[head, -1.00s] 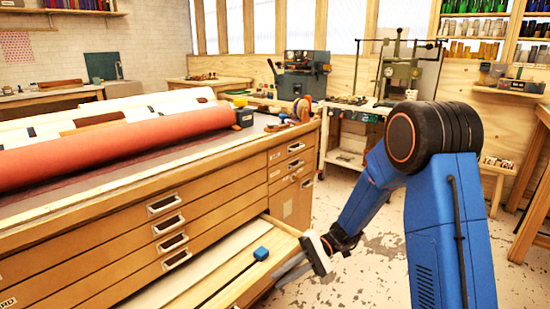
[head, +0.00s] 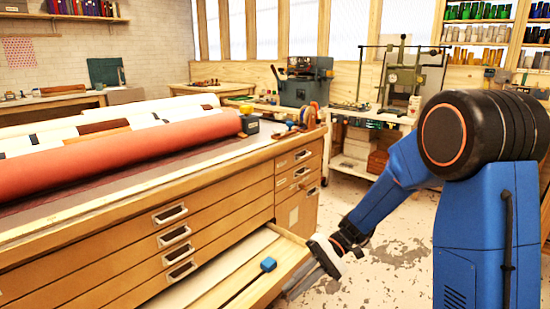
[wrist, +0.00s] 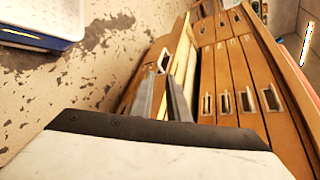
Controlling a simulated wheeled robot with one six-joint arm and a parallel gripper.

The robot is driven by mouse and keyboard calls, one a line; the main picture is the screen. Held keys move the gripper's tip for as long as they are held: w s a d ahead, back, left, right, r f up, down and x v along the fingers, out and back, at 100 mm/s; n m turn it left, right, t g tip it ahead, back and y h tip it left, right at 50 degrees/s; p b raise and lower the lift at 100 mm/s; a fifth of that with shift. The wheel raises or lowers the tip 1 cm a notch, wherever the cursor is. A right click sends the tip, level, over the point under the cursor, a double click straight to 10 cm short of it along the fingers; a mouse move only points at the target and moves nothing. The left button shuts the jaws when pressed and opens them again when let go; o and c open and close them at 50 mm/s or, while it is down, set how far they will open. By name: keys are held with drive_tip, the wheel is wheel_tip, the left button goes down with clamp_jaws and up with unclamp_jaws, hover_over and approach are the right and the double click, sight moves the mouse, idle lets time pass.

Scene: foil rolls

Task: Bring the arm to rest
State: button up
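My gripper (head: 292,288) is low at the right end of the wooden flat-file cabinet (head: 110,235), near the front of its pulled-out drawer (head: 225,275). In the wrist view its two grey fingers (wrist: 162,80) are apart, with a gap between them and nothing held. The drawer front and its handle (wrist: 163,60) lie just beyond the fingertips; I cannot tell whether they touch. A small blue block (head: 268,264) lies in the open drawer. My arm is bent, reaching down and left from its large black joint.
A red roll (head: 120,150) and pale rolls lie on the cabinet top, with a tape dispenser (head: 249,124) by the end. A bench with a press (head: 403,80) stands behind. Patchy floor (head: 390,250) is clear right of the cabinet. A blue-edged white tray (wrist: 40,25) shows in the wrist view.

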drive_tip(key=s+d+r+t+h, duration=0.5)
drive_tip(key=s+d, duration=0.3)
drive_tip(key=d, duration=0.3)
drive_tip(key=s+d+r+t+h, duration=0.5)
drive_tip(key=s+d, duration=0.4)
drive_tip(key=d, duration=0.3)
drive_tip(key=shift+d+r+t+h, duration=0.25)
drive_tip(key=shift+t+h, duration=0.35)
drive_tip(key=shift+t, duration=0.5)
drive_tip(key=shift+a, duration=0.1)
